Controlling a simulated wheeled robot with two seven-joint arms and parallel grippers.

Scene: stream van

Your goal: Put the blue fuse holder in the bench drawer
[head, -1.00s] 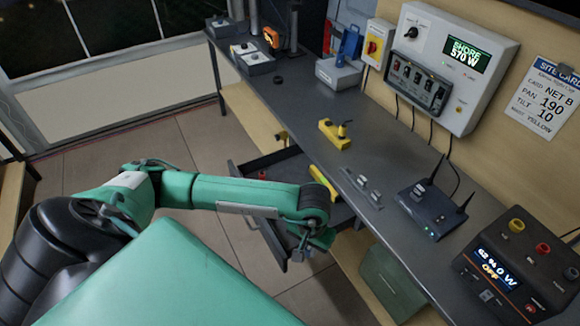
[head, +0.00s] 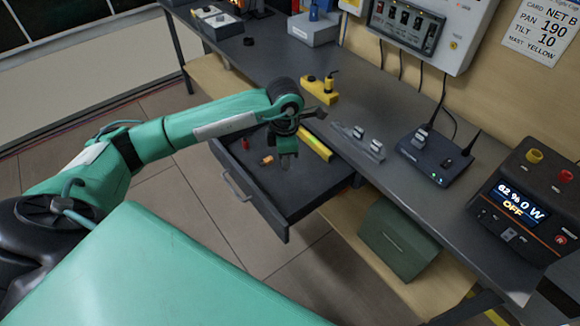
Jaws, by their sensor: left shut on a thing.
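My left gripper (head: 286,158) points down over the open bench drawer (head: 260,204). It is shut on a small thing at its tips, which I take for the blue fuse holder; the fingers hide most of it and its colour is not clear. Whether it touches the drawer floor I cannot tell. The drawer is pulled out from under the bench and holds a small red piece (head: 245,144), a small orange piece (head: 267,160) and a yellow bar (head: 314,143) along its bench side. My right gripper is not in view.
The dark bench top (head: 420,110) carries a yellow block (head: 320,90), a rail with grey pieces (head: 357,141), a router (head: 434,158) with antennas and a power unit (head: 515,205). A green box (head: 398,240) stands on the shelf below. The drawer's front half has free room.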

